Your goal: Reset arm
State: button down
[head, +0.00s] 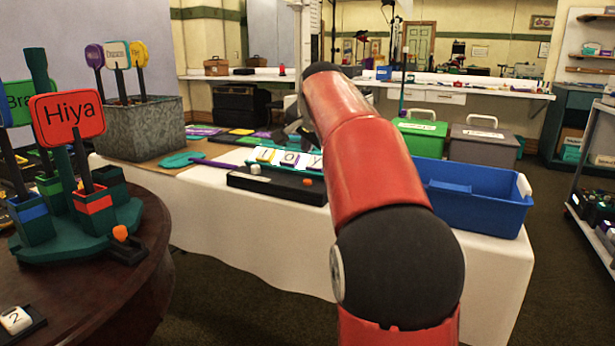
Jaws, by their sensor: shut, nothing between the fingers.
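My red and black arm rises from the bottom right and reaches forward over the white-covered table (250,225). My gripper (283,133) shows only in part behind the arm, a little above the table near the letter tiles. It is shut, and I see nothing held in it. The fingertips are small and partly hidden.
A blue bin (475,200) stands right of my arm, with a green box (420,137) and a grey box (483,145) behind. A round wooden table (130,285) with a red "Hiya" sign (66,118) is at left. A metal planter (147,130) holds more signs. A cart (600,180) stands far right.

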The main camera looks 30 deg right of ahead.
jog(key=s+a+f+n+g+y+p, duration=0.1)
jog(key=s+a+f+n, duration=0.5)
jog(key=s, duration=0.6)
jog(key=s+a+f+n+g+y+p, duration=0.15)
jog(key=s+a+f, duration=0.35)
jog(key=s+a, duration=0.5)
jog(key=s+a+f+n, duration=0.1)
jog(key=s+f+n, duration=0.3)
jog(key=s+f, duration=0.5)
jog(key=s, duration=0.3)
jog(key=shift+a+f+n+g, duration=0.35)
jog(key=shift+f, duration=0.05)
jog(key=shift+s, duration=0.1)
